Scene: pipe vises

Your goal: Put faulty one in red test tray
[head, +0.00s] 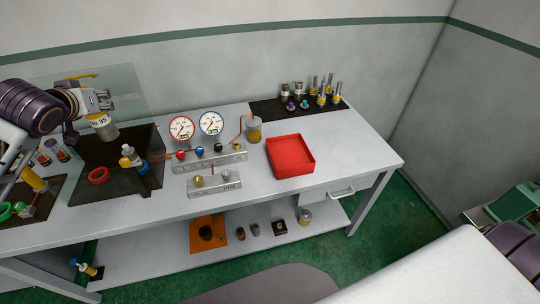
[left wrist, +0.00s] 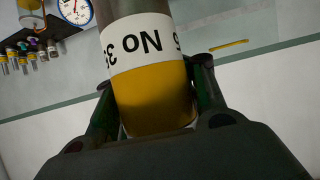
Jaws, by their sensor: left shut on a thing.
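My left gripper (head: 98,102) is at the upper left in the head view, raised above the bench. It is shut on a cylinder (head: 104,126) with a white label reading "No 35". In the left wrist view the cylinder (left wrist: 150,95) has a yellow end between the fingers, the white label band and a grey part beyond. The red tray (head: 290,157) lies on the bench right of centre and looks empty. My right gripper is not in view.
Two round gauges (head: 196,125) stand behind a grey manifold block (head: 209,159). A small valve block (head: 214,187) lies in front. A dark mat (head: 270,110) at the back right holds several cylinders. A dark stand with a red ring (head: 98,175) is below the left gripper.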

